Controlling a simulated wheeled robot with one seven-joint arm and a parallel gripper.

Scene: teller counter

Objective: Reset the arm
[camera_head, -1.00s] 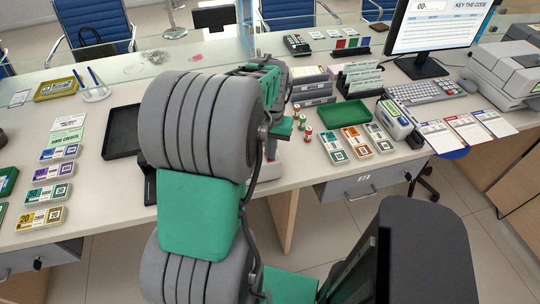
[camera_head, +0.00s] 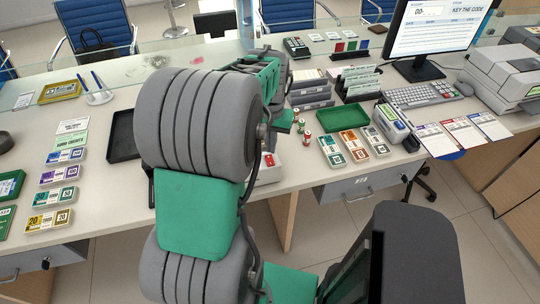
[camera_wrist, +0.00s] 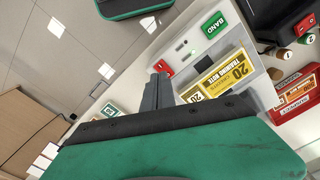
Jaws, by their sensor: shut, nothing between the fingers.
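My gripper (camera_wrist: 157,92) shows in the wrist view with its grey fingers together and nothing between them. It is over the counter beside a white device (camera_wrist: 190,55) that has a green BAND label and a red button. A yellow 20-note bundle (camera_wrist: 228,72) lies on or against that device. In the head view my grey and green arm stands over the middle of the counter (camera_head: 100,195) and hides the fingertips. Part of the white and red device (camera_head: 268,172) shows just right of my arm.
A black tray (camera_head: 122,138) is close left of my arm. Several note bundles (camera_head: 58,173) lie farther left. To the right are small rolls (camera_head: 307,138), a green tray (camera_head: 342,117), more bundles (camera_head: 354,146), a keyboard (camera_head: 422,94) and a monitor (camera_head: 437,30). A glass screen edges the counter's back.

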